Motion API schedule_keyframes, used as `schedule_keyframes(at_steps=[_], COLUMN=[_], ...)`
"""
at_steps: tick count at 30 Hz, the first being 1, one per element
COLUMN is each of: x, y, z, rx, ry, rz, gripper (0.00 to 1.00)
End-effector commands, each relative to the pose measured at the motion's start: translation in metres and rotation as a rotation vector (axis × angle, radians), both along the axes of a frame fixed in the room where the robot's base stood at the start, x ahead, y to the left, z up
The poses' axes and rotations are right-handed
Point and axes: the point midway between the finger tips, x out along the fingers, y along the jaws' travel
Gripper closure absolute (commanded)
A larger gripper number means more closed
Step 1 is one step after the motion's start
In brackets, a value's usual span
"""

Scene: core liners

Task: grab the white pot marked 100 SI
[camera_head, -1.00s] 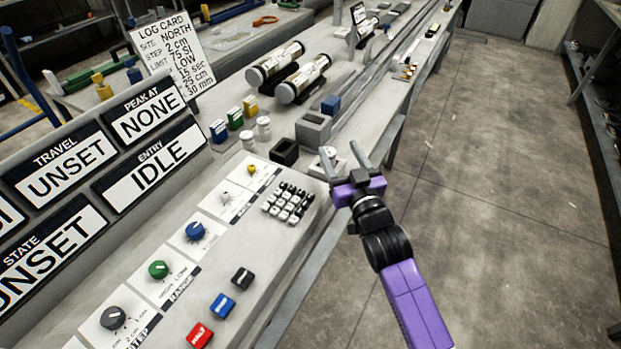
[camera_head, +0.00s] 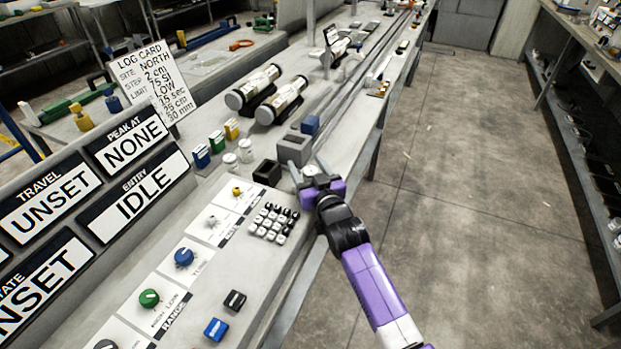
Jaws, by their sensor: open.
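Two small white pots stand side by side on the bench left of the black box: a nearer pot (camera_head: 231,164) and a farther pot (camera_head: 245,151). Their markings are too small to read, so I cannot tell which is marked 100 SI. My gripper (camera_head: 308,163) is open, to the right of both pots and apart from them, near the bench's right edge. A small pale round item (camera_head: 311,170) shows between its fingers. It is partly hidden, and I cannot tell whether it is another pot.
A black open box (camera_head: 267,173) and a grey block (camera_head: 294,149) stand between the pots and my gripper. Blue, green and yellow containers (camera_head: 217,142) stand behind the pots. A keypad (camera_head: 273,222) and knobs lie nearer. The floor on the right is clear.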

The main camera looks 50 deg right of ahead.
Motion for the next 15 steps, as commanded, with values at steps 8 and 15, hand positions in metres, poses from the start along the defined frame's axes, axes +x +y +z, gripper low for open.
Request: schedule_keyframes(at_steps=[8, 15], x=[0.0017, 0.0016], y=[-0.0008, -0.0008], z=[-0.0002, -0.0002], rx=[-0.001, -0.001], ry=[0.000, 0.000], rz=[0.000, 0.000], gripper=[0.43, 0.90])
